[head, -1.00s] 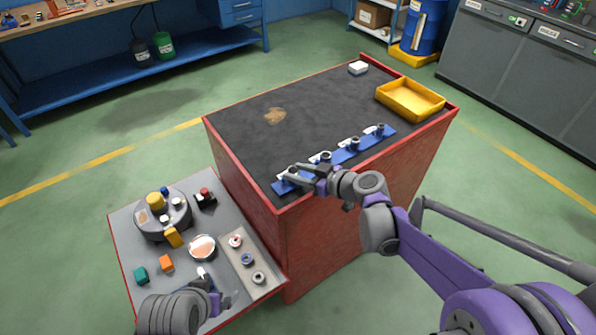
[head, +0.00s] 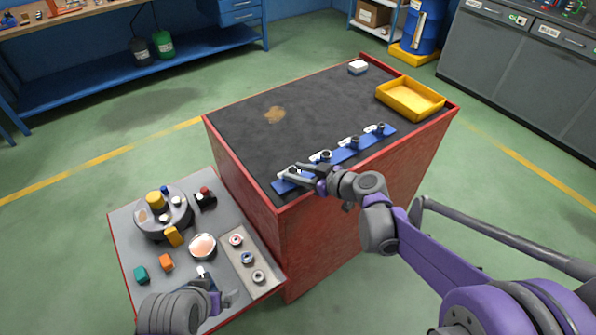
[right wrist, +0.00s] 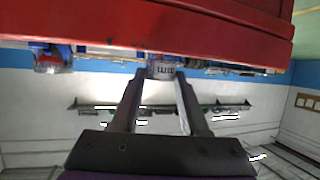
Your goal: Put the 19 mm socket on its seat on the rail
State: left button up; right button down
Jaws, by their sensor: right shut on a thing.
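The blue rail (head: 341,156) lies along the near edge of the red cart's dark top. Grey sockets stand on it at several places, with white labels beside them. My right gripper (head: 298,171) is at the rail's left end, shut on a socket (head: 292,170). In the right wrist view the socket (right wrist: 162,70) shows between the fingertips with part of a "mm" marking; its size number is not readable. Whether it touches its seat is hidden. My left gripper (head: 216,297) is low over the grey side shelf; its fingers are unclear.
The grey side shelf (head: 222,190) holds a round grey turntable (head: 150,228), a pale strip with ring-like parts (head: 237,262), a round dish (head: 203,247) and small coloured blocks. A yellow tray (head: 408,109) and a white block (head: 358,67) sit on the cart top.

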grip_release()
dwell(0.5)
pick_arm(q)
jog(key=shift+r, duration=0.1)
pick_arm(e)
jog(key=shift+r, duration=0.15)
jog(key=shift+r+p, duration=2.65)
jog(key=shift+r, duration=1.3)
pick_arm(q)
notch_tip(320, 180, up, 6)
jog(key=w, duration=0.2)
jog(key=shift+r, duration=0.25)
pick_arm(e)
jog(key=shift+f, duration=0.1)
jog(key=shift+s, duration=0.1)
